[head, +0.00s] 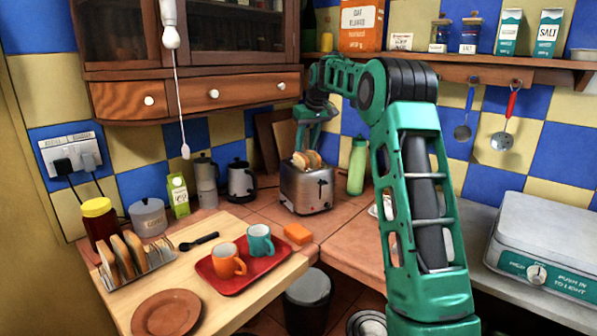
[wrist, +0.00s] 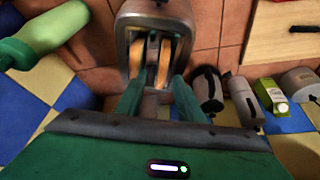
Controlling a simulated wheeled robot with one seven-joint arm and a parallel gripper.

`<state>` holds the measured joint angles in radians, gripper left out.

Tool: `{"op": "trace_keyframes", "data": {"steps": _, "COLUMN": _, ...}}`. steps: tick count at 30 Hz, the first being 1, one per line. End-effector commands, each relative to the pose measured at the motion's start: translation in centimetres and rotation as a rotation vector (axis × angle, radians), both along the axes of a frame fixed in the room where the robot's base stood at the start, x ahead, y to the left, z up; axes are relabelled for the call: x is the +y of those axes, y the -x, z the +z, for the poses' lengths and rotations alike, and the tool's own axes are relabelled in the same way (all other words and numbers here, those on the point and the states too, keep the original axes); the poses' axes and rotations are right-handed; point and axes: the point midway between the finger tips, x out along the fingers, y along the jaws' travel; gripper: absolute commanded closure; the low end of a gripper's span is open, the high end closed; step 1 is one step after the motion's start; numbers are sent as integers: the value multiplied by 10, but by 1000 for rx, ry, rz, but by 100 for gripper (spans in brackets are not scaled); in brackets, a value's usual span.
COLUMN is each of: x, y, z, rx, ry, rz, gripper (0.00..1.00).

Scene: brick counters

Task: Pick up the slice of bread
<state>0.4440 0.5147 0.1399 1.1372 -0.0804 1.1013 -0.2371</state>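A silver toaster (head: 308,190) stands on the tiled counter near the back corner. Slices of bread (head: 308,159) stick up from its top. The wrist view shows the toaster (wrist: 126,29) with two slices upright in its slots, a left slice (wrist: 138,54) and a right slice (wrist: 165,58). My gripper (head: 301,148) points down just above the toaster. In the wrist view my gripper (wrist: 157,88) is open, with its two fingers apart and nothing clearly held between them. The lower ends of the slices are hidden in the slots.
A green bottle (head: 357,166) stands right of the toaster and a kettle (head: 241,181) left of it. More bread slices stand in a rack (head: 150,268) on the wooden table, near a red tray (head: 237,286) with two mugs. A shelf (head: 450,61) runs above.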

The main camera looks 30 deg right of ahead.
Motion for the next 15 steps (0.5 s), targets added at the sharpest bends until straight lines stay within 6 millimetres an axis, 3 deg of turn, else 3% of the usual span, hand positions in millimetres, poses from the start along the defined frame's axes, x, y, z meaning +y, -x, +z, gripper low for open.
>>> {"op": "trace_keyframes", "data": {"steps": 8, "x": 2, "y": -8, "z": -19, "rx": 2, "ry": -1, "rz": 1, "gripper": 66}}
{"op": "trace_keyframes", "data": {"steps": 15, "x": 3, "y": -21, "z": -49, "rx": 1, "ry": -1, "rz": 1, "gripper": 66}}
